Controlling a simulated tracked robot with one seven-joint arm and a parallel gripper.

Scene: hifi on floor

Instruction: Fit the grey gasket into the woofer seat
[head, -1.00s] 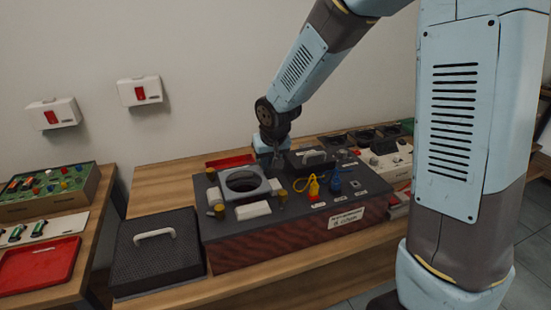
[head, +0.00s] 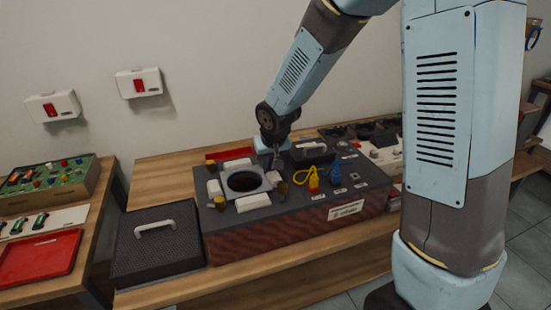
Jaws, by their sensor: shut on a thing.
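The grey gasket (head: 262,187), a square frame with a round opening, is at the woofer seat on top of the dark speaker box (head: 290,204). White blocks (head: 253,202) stand around it on its sides. The dark round hole of the woofer (head: 243,181) shows through the opening. My gripper (head: 276,166) points down at the gasket's far right corner and is shut on the gasket; its fingertips are small and dark here. The seat's rim is hidden under the gasket, so I cannot tell whether it lies fully flat.
Brass-coloured knobs (head: 220,202) stand near the blocks. A black handled panel (head: 157,243) lies left of the box. A red tray (head: 40,265) is on the left table.

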